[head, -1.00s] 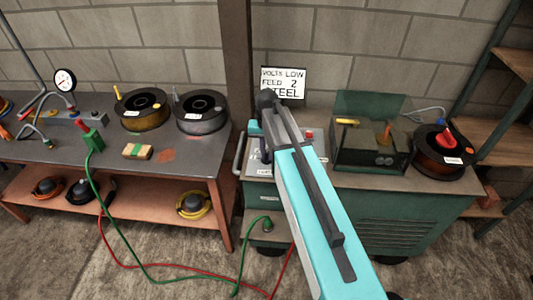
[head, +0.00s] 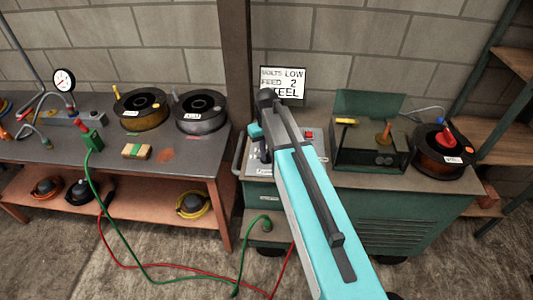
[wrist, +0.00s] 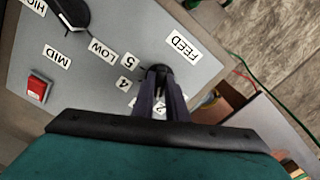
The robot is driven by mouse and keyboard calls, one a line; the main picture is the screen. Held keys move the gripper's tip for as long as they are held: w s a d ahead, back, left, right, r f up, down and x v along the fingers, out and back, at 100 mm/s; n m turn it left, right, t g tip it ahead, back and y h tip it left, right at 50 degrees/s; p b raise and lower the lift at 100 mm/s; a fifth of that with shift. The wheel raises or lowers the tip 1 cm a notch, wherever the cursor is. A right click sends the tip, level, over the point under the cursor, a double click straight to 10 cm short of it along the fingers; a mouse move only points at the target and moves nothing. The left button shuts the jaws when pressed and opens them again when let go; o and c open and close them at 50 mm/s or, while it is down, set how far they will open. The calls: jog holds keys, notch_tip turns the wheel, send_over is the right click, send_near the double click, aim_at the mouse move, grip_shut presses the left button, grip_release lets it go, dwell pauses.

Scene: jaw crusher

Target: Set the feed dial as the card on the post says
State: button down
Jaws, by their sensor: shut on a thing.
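The card (head: 283,82) on the post reads VOLTS LOW, FEED 2, and a last line partly hidden by my arm that ends in EEL. In the wrist view my gripper (wrist: 160,95) is shut on the dark feed dial (wrist: 159,72), beside the FEED label (wrist: 182,46). The labels 5 (wrist: 129,59) and 4 (wrist: 123,83) show left of the dial. The 2 label (wrist: 159,107) shows between my fingers. Another label is mostly covered by them. The dial's pointer is hidden, so its setting cannot be read. In the head view my arm hides the dial.
The panel also carries a black selector knob (wrist: 72,12) near the LOW (wrist: 101,50), MID and HIGH labels, and a red button (wrist: 38,87). An open green box (head: 368,150) and a spool (head: 443,150) stand right of my arm. The left bench (head: 95,150) holds more spools.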

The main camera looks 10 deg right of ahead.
jog(key=shift+n, duration=0.9)
jog(key=shift+w, duration=0.1)
jog(key=c, duration=1.8)
grip_release()
jog(key=shift+o, duration=0.2)
jog(key=shift+r, duration=0.15)
notch_tip(320, 180, up, 14)
jog(key=b, duration=0.2)
jog(key=shift+f+b, duration=0.2)
jog(key=shift+b, duration=0.15)
